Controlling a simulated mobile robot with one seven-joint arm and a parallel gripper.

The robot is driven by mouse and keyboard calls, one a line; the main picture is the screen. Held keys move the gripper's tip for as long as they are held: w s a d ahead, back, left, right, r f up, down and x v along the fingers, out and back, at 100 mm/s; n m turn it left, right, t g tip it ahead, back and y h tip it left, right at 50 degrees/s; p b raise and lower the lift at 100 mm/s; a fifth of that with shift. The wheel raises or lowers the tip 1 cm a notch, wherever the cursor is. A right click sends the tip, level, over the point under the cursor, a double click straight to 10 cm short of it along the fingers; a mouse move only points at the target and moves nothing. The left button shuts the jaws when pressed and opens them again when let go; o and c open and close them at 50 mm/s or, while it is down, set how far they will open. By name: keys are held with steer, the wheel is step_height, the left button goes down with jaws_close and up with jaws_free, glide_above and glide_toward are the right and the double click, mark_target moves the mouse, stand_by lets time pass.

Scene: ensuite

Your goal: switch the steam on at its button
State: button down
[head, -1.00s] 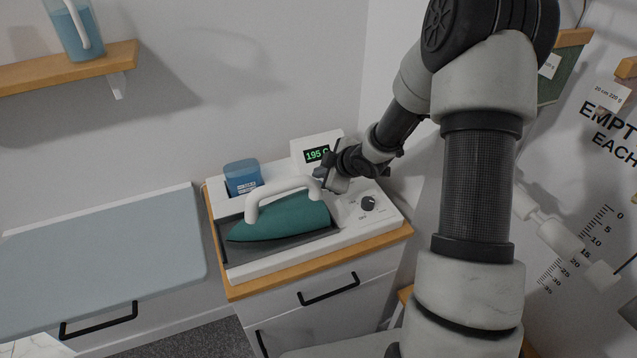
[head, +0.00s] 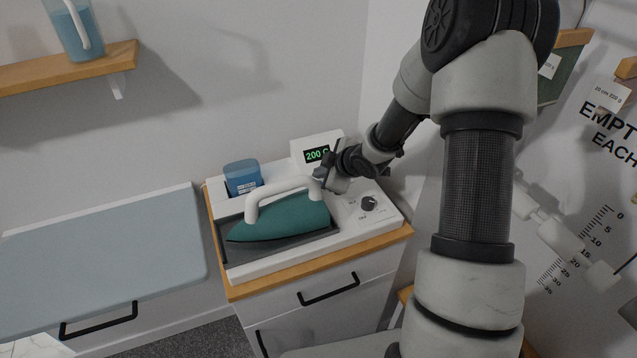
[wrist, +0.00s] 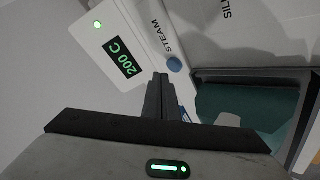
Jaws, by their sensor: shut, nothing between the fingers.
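The steam station (head: 300,255) stands on a small cabinet. Its round blue button (wrist: 174,64) sits beside the word STEAM in the wrist view. My gripper (wrist: 161,78) is shut and empty, its fingertips just short of the button in the picture; I cannot tell whether they touch it. In the head view my gripper (head: 322,176) is over the back of the station and hides the button. The display (wrist: 120,58) reads 200 C, with a green light (wrist: 97,25) lit near it. The display also shows in the head view (head: 317,154).
The teal iron (head: 285,220) with a white handle (head: 275,185) rests on the station, close to my gripper. A dark dial (head: 369,203) is to the right. A blue water tank (head: 242,177) stands at the back left. An ironing board (head: 100,250) is farther left.

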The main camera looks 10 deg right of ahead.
steer(key=shift+f, duration=0.15)
steer(key=shift+f+b, duration=0.35)
steer(key=shift+b, duration=0.05)
steer(key=shift+f+b, duration=0.5)
stand_by(0.8)
steer(key=shift+r+p, duration=0.9)
steer(key=shift+r, duration=0.05)
steer(key=shift+r, duration=0.1)
step_height(320, 180, up, 6)
steer(key=p, duration=0.5)
steer(key=shift+p, duration=0.3)
stand_by(0.8)
